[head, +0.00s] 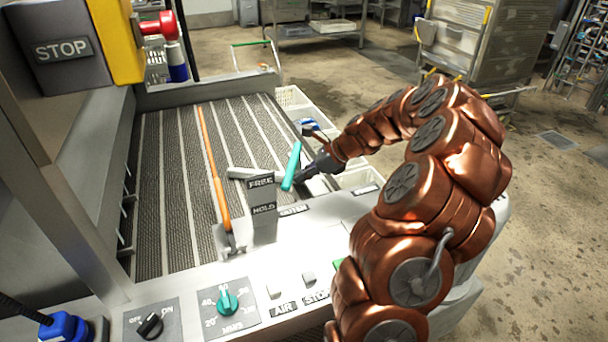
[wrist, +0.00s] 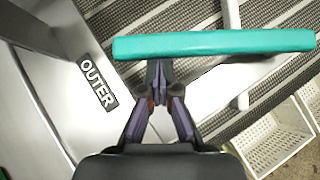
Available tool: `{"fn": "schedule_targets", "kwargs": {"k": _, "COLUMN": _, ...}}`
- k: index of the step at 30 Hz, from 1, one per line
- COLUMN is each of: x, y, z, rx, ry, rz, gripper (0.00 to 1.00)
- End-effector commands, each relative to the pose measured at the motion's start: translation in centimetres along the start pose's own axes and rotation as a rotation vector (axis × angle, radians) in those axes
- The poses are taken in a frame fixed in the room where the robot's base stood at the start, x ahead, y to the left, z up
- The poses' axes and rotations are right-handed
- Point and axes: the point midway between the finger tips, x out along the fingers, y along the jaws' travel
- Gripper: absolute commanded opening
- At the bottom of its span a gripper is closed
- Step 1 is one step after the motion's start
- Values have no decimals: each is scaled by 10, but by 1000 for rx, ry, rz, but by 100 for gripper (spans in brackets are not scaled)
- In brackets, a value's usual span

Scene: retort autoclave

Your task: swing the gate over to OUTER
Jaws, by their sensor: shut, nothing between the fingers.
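A teal bar-shaped handle (head: 292,165) stands at the right end of a pale bar (head: 243,173) over the conveyor; I take these to be the gate's parts. In the wrist view the teal handle (wrist: 215,43) spans the top, just ahead of my fingertips. My gripper (head: 302,177) is right beside the handle; in the wrist view its fingers (wrist: 160,76) are together and empty. I cannot tell whether they touch the handle. The OUTER label (wrist: 97,82) is on the pale frame left of my gripper; in the head view it (head: 293,210) lies below the handle.
An orange rod (head: 214,175) lies over the ribbed conveyor (head: 165,190). A FREE/HOLD post (head: 263,225) stands close to the handle. A panel with a teal dial (head: 228,301) is in front. White crates (wrist: 272,140) stand beyond the conveyor's right edge.

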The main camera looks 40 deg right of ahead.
Motion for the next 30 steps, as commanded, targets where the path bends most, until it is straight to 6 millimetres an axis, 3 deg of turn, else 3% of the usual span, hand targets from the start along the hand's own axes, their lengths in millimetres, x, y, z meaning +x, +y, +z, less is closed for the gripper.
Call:
{"fn": "schedule_targets", "kwargs": {"k": 6, "x": 1, "y": 1, "z": 2, "rx": 0, "ry": -5, "rz": 5, "gripper": 0}}
{"fn": "schedule_targets", "kwargs": {"k": 11, "x": -10, "y": -2, "z": -7, "rx": 1, "ry": -4, "rz": 4, "gripper": 0}}
{"fn": "schedule_targets", "kwargs": {"k": 16, "x": -32, "y": -8, "z": -24, "rx": -2, "ry": -3, "rz": -2, "gripper": 0}}
{"fn": "schedule_targets", "kwargs": {"k": 30, "x": -109, "y": -9, "z": -22, "rx": -7, "ry": -1, "rz": 5, "gripper": 0}}
